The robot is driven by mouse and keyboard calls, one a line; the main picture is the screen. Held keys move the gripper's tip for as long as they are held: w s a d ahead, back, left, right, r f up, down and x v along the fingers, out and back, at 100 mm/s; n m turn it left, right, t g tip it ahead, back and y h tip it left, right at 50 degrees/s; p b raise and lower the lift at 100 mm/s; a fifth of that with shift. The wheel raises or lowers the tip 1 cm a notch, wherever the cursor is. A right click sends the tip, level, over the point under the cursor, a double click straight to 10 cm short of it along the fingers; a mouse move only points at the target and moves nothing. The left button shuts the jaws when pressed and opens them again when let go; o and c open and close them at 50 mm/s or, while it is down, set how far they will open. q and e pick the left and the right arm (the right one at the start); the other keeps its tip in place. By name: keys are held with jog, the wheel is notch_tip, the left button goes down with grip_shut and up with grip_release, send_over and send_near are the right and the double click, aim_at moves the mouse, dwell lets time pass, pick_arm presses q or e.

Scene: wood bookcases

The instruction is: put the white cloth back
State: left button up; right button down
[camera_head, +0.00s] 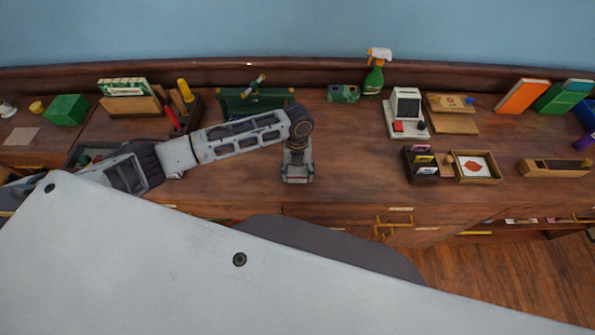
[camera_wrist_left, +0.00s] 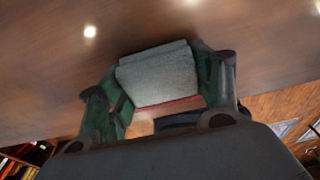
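The white cloth (camera_wrist_left: 160,74) shows in the left wrist view as a thick, folded pale-grey piece with a thin reddish lower edge. It sits between the two green-padded fingers of my left gripper (camera_wrist_left: 160,95), which touch its sides. In the head view my left gripper (camera_head: 298,172) points down over the front part of the wooden counter (camera_head: 340,150). There the cloth is hard to tell from the gripper. Whether the cloth touches the wood is unclear. My right gripper is not in view.
A flat pale square (camera_head: 20,136) lies at the far left. A green box (camera_head: 66,110) and a green spray bottle (camera_head: 373,80) stand at the back. A card holder (camera_head: 421,166) and shallow tray (camera_head: 474,168) are right of my gripper. The counter between is clear.

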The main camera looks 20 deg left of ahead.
pick_arm(q)
jog(key=o, duration=0.3)
jog(key=shift+o, duration=0.2)
jog(key=shift+r, duration=0.15)
notch_tip(320, 180, up, 12)
jog(key=w+b, duration=0.1)
jog(key=shift+w+a, duration=0.25)
jog(key=shift+w, duration=0.1)
dwell(1.0)
